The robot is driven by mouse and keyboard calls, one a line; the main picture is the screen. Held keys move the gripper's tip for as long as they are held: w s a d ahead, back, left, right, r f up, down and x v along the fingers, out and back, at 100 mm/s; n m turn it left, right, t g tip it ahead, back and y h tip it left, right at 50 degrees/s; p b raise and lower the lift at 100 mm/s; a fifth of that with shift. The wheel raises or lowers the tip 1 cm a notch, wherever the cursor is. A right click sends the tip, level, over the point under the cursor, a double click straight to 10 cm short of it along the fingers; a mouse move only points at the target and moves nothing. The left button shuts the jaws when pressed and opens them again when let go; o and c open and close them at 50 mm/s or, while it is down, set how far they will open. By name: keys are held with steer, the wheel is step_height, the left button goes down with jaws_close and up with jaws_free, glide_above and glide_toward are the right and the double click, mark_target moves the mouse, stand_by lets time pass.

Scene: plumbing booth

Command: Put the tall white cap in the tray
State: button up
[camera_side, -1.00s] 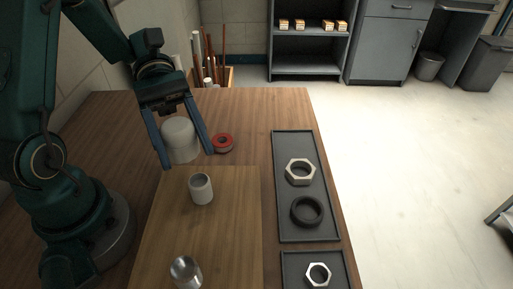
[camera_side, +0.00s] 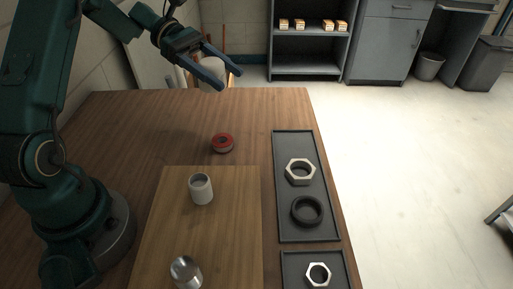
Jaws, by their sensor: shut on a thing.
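My gripper (camera_side: 231,79) is up over the far edge of the table, with its blue fingers around the tall white cap (camera_side: 211,70). The cap is held well above the table and is partly hidden by the near finger. The long dark tray (camera_side: 286,228) lies on the right side of the table. It holds a pale hex nut (camera_side: 300,172) and a black ring (camera_side: 307,211), with the ring nearer the camera. My gripper and the cap are left of and beyond the tray's far end.
A red roll (camera_side: 223,143) lies mid-table. A small white-grey cup-like fitting (camera_side: 201,189) and a shiny metal part (camera_side: 186,272) stand on the wooden board (camera_side: 226,231). A second dark tray (camera_side: 291,262) in front holds a hex nut (camera_side: 318,275). The far tabletop is clear.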

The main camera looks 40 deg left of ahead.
steer(key=w+d+f+n+t, duration=0.2)
steer(key=w+t, duration=0.1)
steer(key=w, duration=0.5)
steer(key=g, duration=0.1)
glide_above(304, 149)
steer(key=shift+y, duration=0.3)
step_height(304, 149, down, 8)
steer(key=shift+r, duration=0.1)
steer(key=shift+f, duration=2.1)
steer(key=shift+f, duration=0.1)
steer(key=o, duration=1.3)
steer(key=shift+o, duration=0.2)
